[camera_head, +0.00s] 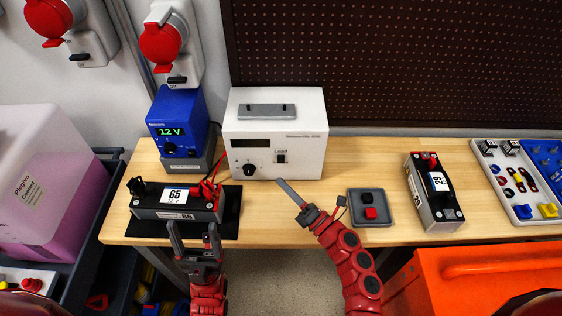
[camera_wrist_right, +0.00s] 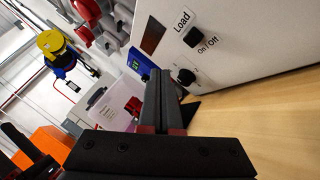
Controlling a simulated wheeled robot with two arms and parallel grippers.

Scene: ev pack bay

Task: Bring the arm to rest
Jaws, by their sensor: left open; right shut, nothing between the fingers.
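My left gripper (camera_head: 194,238) is open and empty, its fingers pointing up at the front edge of the battery module marked 65 (camera_head: 178,200). I cannot tell whether they touch it. My right gripper (camera_head: 282,184) is shut with nothing in it, above the wooden bench in front of the white load tester (camera_head: 275,135). In the right wrist view its closed fingers (camera_wrist_right: 164,100) point past the tester (camera_wrist_right: 235,40), close to its front. The right arm comes up from the front edge, red and bent.
A blue 12 V meter (camera_head: 177,125) stands behind module 65. A grey tray (camera_head: 369,222) with a red and a black piece, module 29 (camera_head: 420,200) and a parts board (camera_head: 507,196) lie to the right. An orange case (camera_head: 470,275) is in front. Bare bench (camera_head: 340,175) shows between tester and module 29.

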